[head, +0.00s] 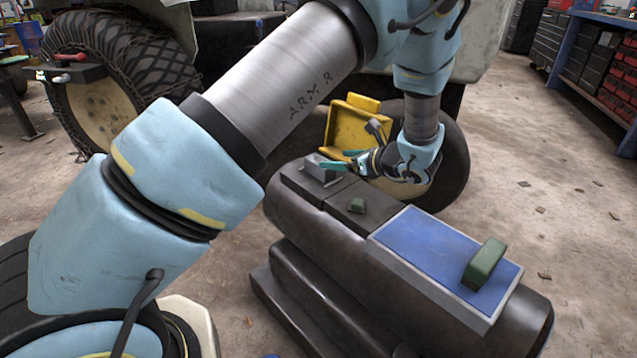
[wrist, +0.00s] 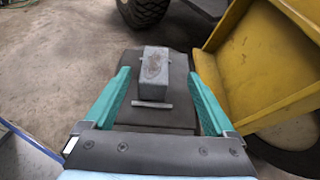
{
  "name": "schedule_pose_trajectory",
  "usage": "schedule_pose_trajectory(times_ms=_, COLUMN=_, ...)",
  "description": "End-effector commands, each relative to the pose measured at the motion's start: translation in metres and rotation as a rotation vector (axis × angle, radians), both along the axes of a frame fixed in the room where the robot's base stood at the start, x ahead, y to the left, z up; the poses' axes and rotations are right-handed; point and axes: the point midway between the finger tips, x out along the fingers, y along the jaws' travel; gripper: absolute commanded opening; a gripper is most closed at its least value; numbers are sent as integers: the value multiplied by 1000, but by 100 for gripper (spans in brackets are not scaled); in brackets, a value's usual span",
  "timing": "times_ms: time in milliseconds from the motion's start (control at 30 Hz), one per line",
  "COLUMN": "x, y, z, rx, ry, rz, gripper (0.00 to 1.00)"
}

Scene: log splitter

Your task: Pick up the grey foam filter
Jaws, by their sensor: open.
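The grey foam filter (head: 318,169) is a small grey block on the far end of the dark machine body. In the wrist view the filter (wrist: 154,72) stands upright with a worn brownish patch on top. My gripper (head: 341,160) is open with teal fingers. In the wrist view the gripper's fingertips (wrist: 160,64) are spread to either side of the filter, with a gap on each side. The filter lies in line with the gap, near the tips. I cannot tell whether the fingers reach down around it. Nothing is held.
A thin grey strip (wrist: 152,104) lies just in front of the filter. A yellow open box (head: 345,122) stands close behind my gripper.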

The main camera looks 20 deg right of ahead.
Motion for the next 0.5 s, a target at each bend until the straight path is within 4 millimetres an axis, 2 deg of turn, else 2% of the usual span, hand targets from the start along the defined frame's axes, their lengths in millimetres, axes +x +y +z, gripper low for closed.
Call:
schedule_pose_trajectory(times_ms=167, x=14, y=4, z=-6, rx=5, ry=-4, rz=-5, gripper=90)
schedule_pose_trajectory(times_ms=400, x=44, y=16, z=-21, rx=5, ry=-1, rz=-4, gripper=90)
schedule_pose_trajectory(times_ms=500, x=49, y=18, z=-23, rx=4, ry=-2, rz=-6, gripper=90)
